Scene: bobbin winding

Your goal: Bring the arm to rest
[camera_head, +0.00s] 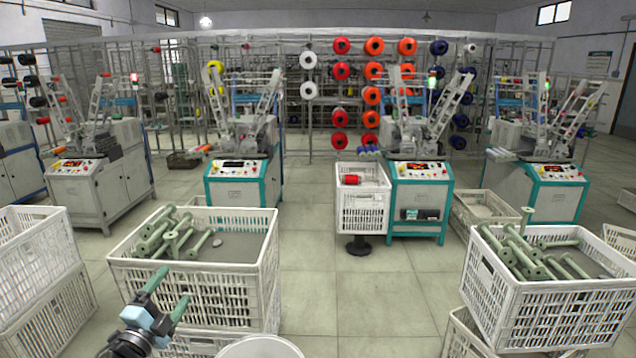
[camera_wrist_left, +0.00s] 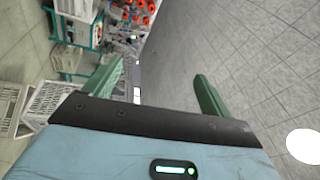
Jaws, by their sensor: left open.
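My left gripper (camera_head: 168,294) is at the lower left of the head view, in front of the near-left white crate (camera_head: 195,282). Its two green fingers are spread apart with nothing between them. In the left wrist view the open fingers (camera_wrist_left: 160,88) show with floor and distant machines beyond them. My right gripper is not in either view.
The near-left crate holds several green bobbins (camera_head: 165,232); another crate (camera_head: 540,305) with bobbins stands at the right. A white round container (camera_head: 260,348) is at the bottom edge. Winding machines (camera_head: 420,195) stand behind. The floor (camera_head: 375,300) between the crates is clear.

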